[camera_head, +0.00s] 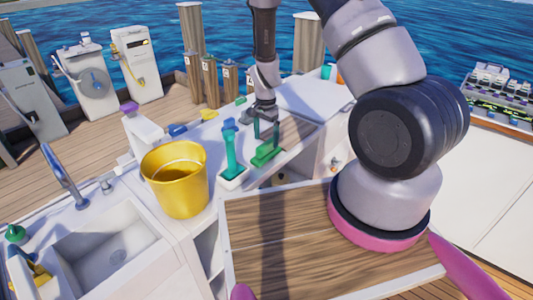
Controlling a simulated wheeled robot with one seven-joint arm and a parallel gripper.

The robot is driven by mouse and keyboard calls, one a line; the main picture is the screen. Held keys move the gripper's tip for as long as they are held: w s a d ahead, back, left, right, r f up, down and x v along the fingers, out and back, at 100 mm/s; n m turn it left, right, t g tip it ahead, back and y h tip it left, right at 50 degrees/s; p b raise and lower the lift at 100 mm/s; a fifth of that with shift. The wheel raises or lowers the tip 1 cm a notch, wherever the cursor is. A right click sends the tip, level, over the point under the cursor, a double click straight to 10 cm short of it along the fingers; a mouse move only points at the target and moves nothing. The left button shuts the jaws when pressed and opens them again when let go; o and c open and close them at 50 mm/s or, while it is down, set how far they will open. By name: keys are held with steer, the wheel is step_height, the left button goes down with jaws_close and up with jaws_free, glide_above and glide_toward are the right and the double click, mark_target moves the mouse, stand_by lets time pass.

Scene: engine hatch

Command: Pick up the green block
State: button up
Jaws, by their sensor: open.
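The green block (264,155) lies on the white counter, right of an upright teal-green object. My gripper (266,134) points down just above the block and slightly toward its far side. Its two fingers are apart, with nothing seen between them. The fingertips overlap the block's upper edge in this view, so I cannot tell whether they touch it or reach around it.
A yellow bucket (175,180) stands left of the block. The upright teal-green object (231,155) stands close beside it in a pale base. A sink (110,255) is at lower left. A wooden panel (270,235) lies in front.

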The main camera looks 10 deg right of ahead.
mark_target(266, 150)
steer(key=f, duration=0.5)
steer(key=shift+s+f, duration=0.25)
steer(key=shift+f, duration=0.15)
jaws_close()
